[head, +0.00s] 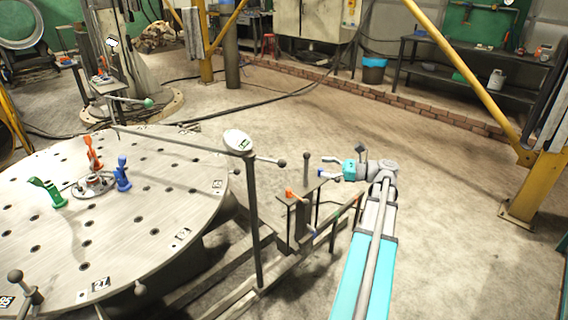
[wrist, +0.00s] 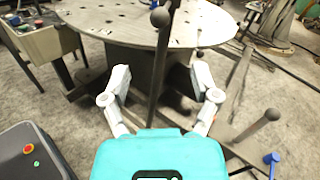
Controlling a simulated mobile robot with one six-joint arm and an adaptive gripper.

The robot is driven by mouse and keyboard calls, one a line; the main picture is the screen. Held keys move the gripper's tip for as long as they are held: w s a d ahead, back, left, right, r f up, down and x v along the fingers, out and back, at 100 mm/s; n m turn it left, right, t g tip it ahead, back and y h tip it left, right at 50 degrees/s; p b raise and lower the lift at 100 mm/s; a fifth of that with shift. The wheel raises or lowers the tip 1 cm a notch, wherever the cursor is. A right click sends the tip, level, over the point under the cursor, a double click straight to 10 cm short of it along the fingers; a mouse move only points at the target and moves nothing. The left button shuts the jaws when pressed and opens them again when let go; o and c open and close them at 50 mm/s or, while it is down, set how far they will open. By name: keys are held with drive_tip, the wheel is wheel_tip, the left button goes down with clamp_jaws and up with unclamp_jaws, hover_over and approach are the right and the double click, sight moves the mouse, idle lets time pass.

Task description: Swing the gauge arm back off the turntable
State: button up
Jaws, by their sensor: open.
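The turntable (head: 150,240) is a wide round plate with holes at the left of the head view. The gauge arm (head: 175,139) is a thin dark bar reaching left over it from a dark post (head: 252,215). A pale dial head (head: 238,142) tops the post, and a short ball-ended handle (head: 272,161) points right. My gripper (head: 324,166) is open and empty, right of that handle and apart from it. In the wrist view, a ball-topped rod (wrist: 160,19) shows between the open fingers of my gripper (wrist: 161,72); I cannot tell which rod it is.
A small stand (head: 298,192) with an upright ball-topped lever (head: 306,157) and an orange knob is beside my gripper. Green, orange and blue clamps (head: 122,175) stand on the turntable. A yellow brace (head: 465,75) is at right. Open floor (head: 440,200) lies right of my arm.

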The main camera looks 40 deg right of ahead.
sight(283, 163)
drive_tip(key=shift+x, duration=6.95)
clamp_jaws()
drive_tip(key=shift+w+d, duration=0.1)
drive_tip(key=shift+d, duration=0.2)
drive_tip(key=shift+a, duration=0.3)
